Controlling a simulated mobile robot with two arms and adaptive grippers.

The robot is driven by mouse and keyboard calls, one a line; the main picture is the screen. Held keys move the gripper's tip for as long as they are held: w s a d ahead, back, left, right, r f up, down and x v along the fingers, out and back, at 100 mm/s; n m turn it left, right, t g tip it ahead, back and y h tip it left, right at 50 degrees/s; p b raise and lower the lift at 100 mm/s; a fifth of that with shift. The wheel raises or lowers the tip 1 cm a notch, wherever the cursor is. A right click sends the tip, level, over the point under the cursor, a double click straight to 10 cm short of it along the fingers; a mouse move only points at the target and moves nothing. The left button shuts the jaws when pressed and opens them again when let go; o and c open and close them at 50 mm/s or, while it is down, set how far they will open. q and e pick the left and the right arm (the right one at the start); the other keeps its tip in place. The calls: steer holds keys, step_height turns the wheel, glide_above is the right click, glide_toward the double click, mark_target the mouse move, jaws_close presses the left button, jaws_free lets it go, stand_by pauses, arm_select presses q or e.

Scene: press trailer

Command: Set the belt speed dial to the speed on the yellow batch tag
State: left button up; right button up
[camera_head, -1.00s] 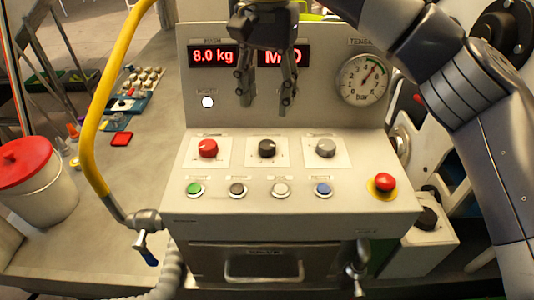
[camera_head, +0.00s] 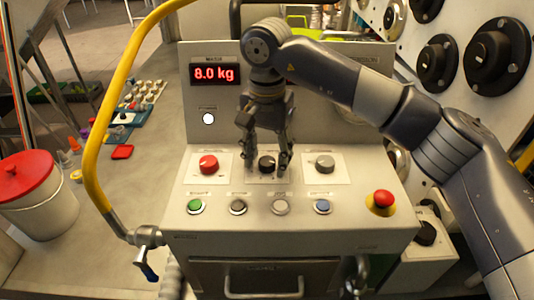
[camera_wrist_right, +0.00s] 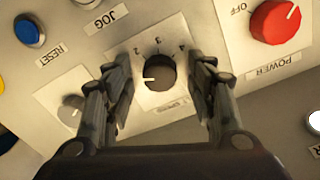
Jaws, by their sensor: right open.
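The black dial (camera_head: 267,162) sits in the middle of the upper panel row, between a red knob and a grey knob. My right gripper (camera_head: 264,160) is open and points down at it, one finger on each side. In the right wrist view the black dial (camera_wrist_right: 160,73) lies between the open fingertips. I cannot tell if they touch it. Its white pointer is turned to the picture's left. The marks 2, 3 and 4 show around it; its label is partly hidden. I make out no readable yellow batch tag. My left gripper is out of view.
The red knob (camera_head: 208,164) and grey knob (camera_head: 325,163) flank the dial closely. A row of buttons, with a green one (camera_head: 195,206), runs below. A red stop button (camera_head: 383,199) is at right.

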steer(key=c, duration=1.1)
